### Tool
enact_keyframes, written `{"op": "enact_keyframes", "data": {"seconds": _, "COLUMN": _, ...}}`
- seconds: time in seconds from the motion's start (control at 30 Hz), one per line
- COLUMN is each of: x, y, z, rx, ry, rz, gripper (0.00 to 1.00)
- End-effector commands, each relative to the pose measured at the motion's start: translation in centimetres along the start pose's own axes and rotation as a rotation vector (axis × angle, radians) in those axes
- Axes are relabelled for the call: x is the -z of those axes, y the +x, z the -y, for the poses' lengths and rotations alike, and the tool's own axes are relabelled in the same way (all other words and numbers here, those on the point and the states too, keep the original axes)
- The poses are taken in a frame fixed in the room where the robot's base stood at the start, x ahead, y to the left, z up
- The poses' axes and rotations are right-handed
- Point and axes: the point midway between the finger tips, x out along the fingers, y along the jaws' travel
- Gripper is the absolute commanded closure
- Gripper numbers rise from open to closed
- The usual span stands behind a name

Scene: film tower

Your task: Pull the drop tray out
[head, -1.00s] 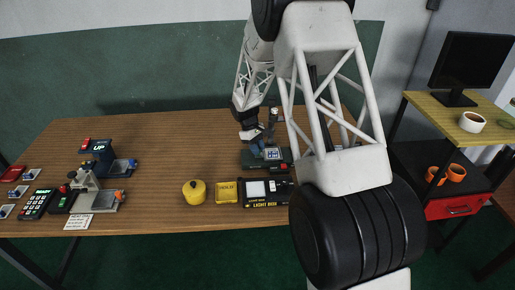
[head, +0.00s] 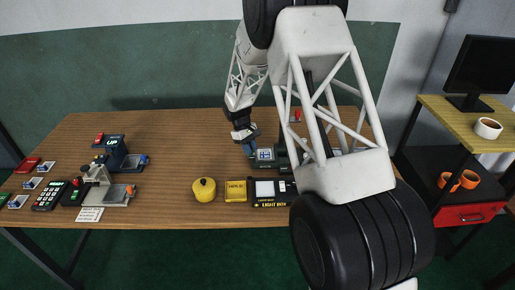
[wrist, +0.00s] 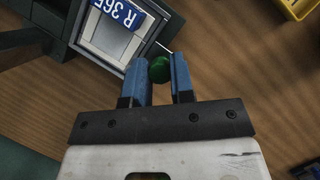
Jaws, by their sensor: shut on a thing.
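The drop tray (wrist: 118,43) is a grey-framed tray holding a pale square with a blue label reading "R 365", at the top of the wrist view. A round green knob (wrist: 159,70) is at its near edge. My gripper (wrist: 160,80) has its two blue fingers on either side of this knob and is shut on it. In the head view the tray (head: 265,155) shows at the left of a dark green machine, partly hidden behind my arm. My gripper (head: 250,149) is at its left side.
The light box (head: 270,203), a yellow tray (head: 236,191) and a yellow pot (head: 204,190) stand in front of the machine. A grey press (head: 115,193) and a keypad (head: 48,195) are at the left.

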Motion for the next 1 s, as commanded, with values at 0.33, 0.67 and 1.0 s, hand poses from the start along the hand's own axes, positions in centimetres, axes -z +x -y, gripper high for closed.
{"op": "enact_keyframes", "data": {"seconds": 0.33, "x": 0.3, "y": -0.2, "z": 0.3, "rx": -0.001, "ry": -0.002, "rz": -0.005, "gripper": 0.68}}
{"op": "enact_keyframes", "data": {"seconds": 0.67, "x": 0.2, "y": -0.1, "z": 0.2, "rx": 0.000, "ry": -0.001, "rz": -0.003, "gripper": 0.52}}
{"op": "enact_keyframes", "data": {"seconds": 1.0, "x": 0.2, "y": -1.6, "z": 0.2, "rx": -0.001, "ry": -0.001, "rz": -0.004, "gripper": 0.52}}
